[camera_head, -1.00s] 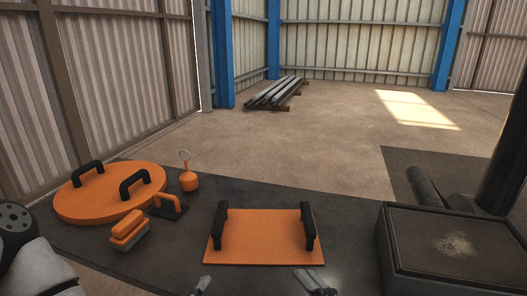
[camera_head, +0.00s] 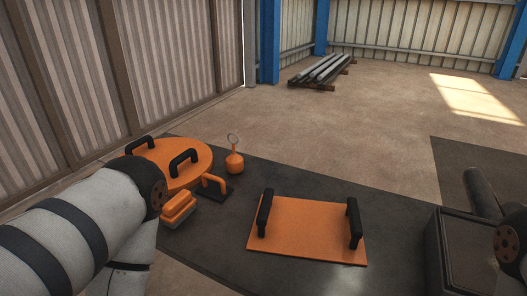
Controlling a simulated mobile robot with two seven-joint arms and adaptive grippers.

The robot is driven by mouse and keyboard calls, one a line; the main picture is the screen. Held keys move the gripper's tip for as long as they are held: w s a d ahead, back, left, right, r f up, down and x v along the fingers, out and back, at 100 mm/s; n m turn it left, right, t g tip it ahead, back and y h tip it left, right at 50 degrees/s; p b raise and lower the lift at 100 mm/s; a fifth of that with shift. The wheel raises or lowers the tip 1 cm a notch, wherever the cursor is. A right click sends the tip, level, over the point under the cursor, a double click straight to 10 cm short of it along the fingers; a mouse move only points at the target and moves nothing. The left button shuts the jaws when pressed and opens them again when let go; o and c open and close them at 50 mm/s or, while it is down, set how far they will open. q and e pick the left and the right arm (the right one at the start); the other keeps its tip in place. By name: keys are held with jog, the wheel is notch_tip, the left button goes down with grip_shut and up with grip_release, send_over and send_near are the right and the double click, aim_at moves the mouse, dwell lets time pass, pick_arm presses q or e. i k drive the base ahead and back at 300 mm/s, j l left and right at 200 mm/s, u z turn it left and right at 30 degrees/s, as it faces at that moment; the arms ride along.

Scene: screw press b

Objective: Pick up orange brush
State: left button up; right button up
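The orange brush (camera_head: 178,205) lies on the dark mat (camera_head: 215,245), left of centre. It has an orange block-like top and a greyish underside. My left arm comes in from the left, and its dark round joint is just left of the brush in the picture, overlapping the near-left side of the round orange plate. My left gripper is out of view. A part of my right arm shows at the right edge, and my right gripper is out of view too. Nothing is seen holding the brush.
Near the brush are the round orange plate (camera_head: 190,157) with black handles, an orange weight with a ring (camera_head: 234,162) and an orange-handled tool (camera_head: 214,184). A square orange plate (camera_head: 308,230) lies to the right. A dark box (camera_head: 475,250) stands at right.

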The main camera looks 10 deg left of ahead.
aim_at(178, 209)
jog(key=j+u, duration=0.15)
jog(key=u, duration=0.85)
jog(key=z, duration=2)
jog(key=u, duration=2)
